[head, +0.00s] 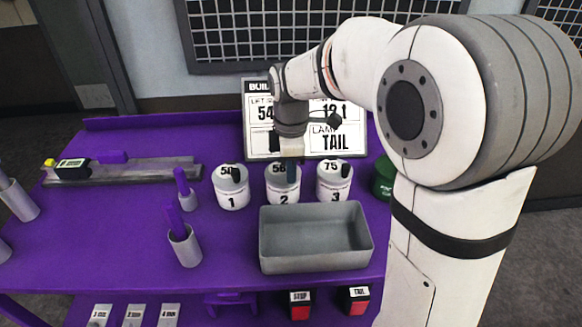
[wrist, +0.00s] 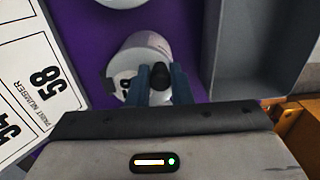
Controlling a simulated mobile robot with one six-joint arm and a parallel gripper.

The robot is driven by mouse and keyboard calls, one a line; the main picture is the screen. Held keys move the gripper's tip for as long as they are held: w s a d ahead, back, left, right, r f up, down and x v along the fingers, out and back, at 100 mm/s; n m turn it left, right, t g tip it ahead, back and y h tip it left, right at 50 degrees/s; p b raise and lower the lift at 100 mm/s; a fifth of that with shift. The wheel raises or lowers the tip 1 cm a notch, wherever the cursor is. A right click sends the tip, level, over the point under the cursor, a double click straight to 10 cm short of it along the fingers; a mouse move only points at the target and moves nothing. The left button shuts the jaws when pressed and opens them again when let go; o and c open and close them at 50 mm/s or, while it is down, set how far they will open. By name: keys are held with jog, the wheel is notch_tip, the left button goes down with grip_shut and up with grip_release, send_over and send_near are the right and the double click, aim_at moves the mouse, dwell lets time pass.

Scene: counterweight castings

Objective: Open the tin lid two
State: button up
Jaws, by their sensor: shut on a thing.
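Three white tins with pale lids and dark knobs stand in a row on the purple bench. Tin two (head: 284,199) is in the middle, between tin one (head: 231,200) and tin three (head: 333,194). My gripper (head: 290,172) points down at the top of tin two. In the wrist view my gripper (wrist: 160,84) has its blue fingers shut on the black knob (wrist: 159,74) of the lid two (wrist: 126,66). The lid appears to sit on the tin, with no gap that I can see. My fingers partly hide the lid.
A grey open tray (head: 316,264) stands right in front of tins two and three. A board with printed cards (head: 262,95) stands behind the tins. A grey cup (head: 186,250) is at front left, and a green container (head: 383,178) is at right.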

grip_shut()
jog(key=shift+r, duration=0.1)
jog(key=r+g+p, duration=0.1)
jog(key=p, duration=0.2)
jog(key=shift+w, duration=0.15)
jog(key=w+r+g+p, duration=0.1)
jog(key=g+p, duration=0.1)
jog(key=p, duration=0.3)
jog(key=shift+r, duration=0.25)
jog(key=w+g+p, duration=0.1)
jog(key=p, duration=0.2)
jog(key=r+g+p, duration=0.1)
jog(key=g+p, duration=0.1)
jog(key=p, duration=0.1)
jog(key=shift+w+r+p, duration=0.15)
jog(key=shift+w+p, duration=0.25)
jog(key=g+p, duration=0.1)
jog(key=w+g+p, duration=0.1)
jog(key=g+p, duration=0.1)
jog(key=shift+w+r, duration=0.15)
jog(key=shift+w, duration=0.15)
jog(key=shift+w+g+p, duration=0.95)
jog(key=shift+w+g, duration=0.05)
jog(key=shift+g, duration=0.5)
